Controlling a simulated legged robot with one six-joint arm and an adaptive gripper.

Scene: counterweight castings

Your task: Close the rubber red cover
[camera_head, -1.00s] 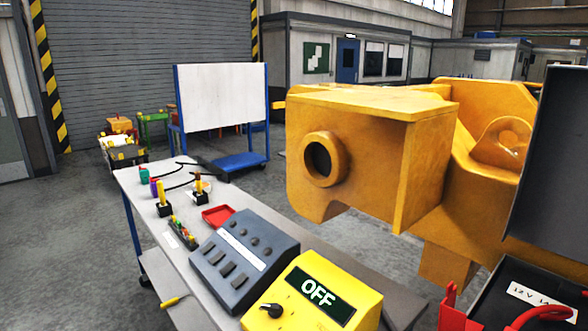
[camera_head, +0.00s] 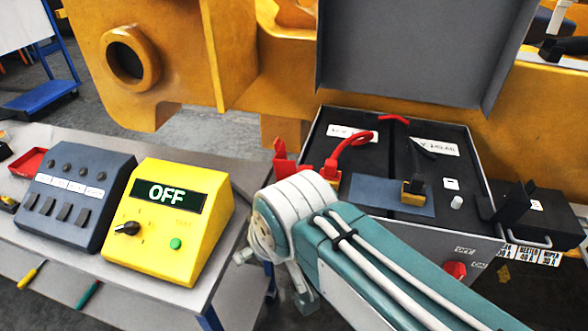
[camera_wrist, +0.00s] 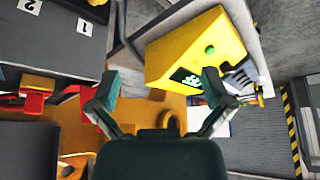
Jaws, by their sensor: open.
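A red piece (camera_head: 285,160), which looks like the rubber cover, stands up at the left edge of the open black case (camera_head: 320,118) in the head view. A red curved cable or strap (camera_head: 350,150) lies beside it. I cannot tell exactly how the red parts join. Red parts also show at the left of the wrist view (camera_wrist: 38,88), left of my gripper. My gripper (camera_wrist: 160,78) is open and empty, with its two fingers spread wide. In the head view my arm hides part of the case's front left, and the fingers cannot be made out.
A yellow box (camera_head: 170,222) reading OFF and a dark switch panel (camera_head: 70,195) stand on the grey table left of my arm. The case's raised dark lid (camera_head: 410,50) stands behind it. A red knob (camera_head: 455,270) is on its front. A large yellow casting (camera_head: 180,50) stands behind.

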